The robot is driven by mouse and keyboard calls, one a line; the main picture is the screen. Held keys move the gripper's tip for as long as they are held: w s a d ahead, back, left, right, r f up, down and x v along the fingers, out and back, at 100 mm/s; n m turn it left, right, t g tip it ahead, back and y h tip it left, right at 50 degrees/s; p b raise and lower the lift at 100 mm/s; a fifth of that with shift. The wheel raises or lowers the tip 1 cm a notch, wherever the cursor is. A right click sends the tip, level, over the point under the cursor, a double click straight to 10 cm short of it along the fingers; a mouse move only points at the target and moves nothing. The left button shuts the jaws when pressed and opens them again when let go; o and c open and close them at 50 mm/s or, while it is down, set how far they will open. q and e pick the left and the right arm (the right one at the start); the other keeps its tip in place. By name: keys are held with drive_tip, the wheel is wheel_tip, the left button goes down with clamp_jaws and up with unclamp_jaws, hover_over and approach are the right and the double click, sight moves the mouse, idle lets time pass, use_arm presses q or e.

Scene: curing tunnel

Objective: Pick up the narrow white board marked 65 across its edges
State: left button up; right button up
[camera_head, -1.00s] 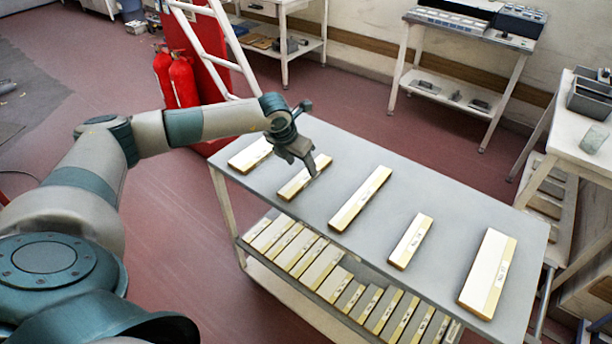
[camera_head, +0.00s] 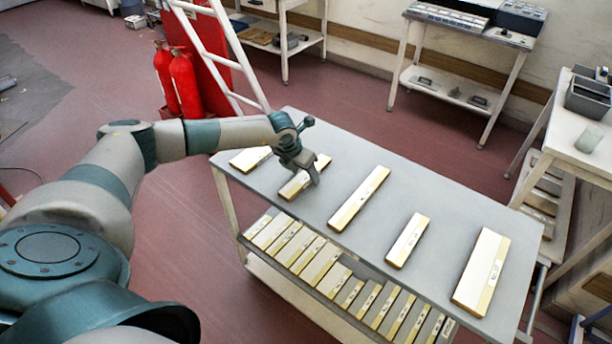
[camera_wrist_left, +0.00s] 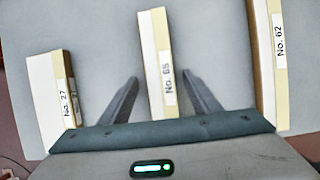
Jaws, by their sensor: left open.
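The narrow white board marked No. 65 (camera_wrist_left: 157,60) lies flat on the grey table, with a cream label strip along one side. It also shows in the head view (camera_head: 296,187), second from the left in the row, partly hidden by my left gripper. I cannot tell how high the fingertips are above the table. My right gripper is not in view.
Board No. 27 (camera_wrist_left: 46,95) and longer board No. 62 (camera_wrist_left: 279,60) lie on either side, with bare table between. More boards (camera_head: 408,241) lie further right on the grey table (camera_head: 330,150). Several boards fill the shelf below (camera_head: 300,250). Red extinguishers (camera_head: 184,80) stand behind.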

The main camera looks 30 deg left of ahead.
sight(304, 176)
use_arm(q)
drive_tip(key=c, duration=1.2)
drive_tip(key=shift+o, duration=0.2)
drive_tip(key=shift+r, duration=0.15)
drive_tip(key=shift+r+b, duration=0.55)
drive_tip(key=shift+b, duration=0.05)
wheel_tip(304, 176, up, 2)
drive_tip(key=shift+w+r+b, duration=0.1)
drive_tip(key=shift+r+b, duration=0.05)
drive_tip(key=shift+b, duration=0.6)
drive_tip(key=s+d+r+b, duration=0.4)
drive_tip(key=s+d+r, duration=0.3)
drive_tip(key=d, duration=0.2)
drive_tip(key=shift+d+r, duration=0.2)
drive_tip(key=shift+d, duration=0.05)
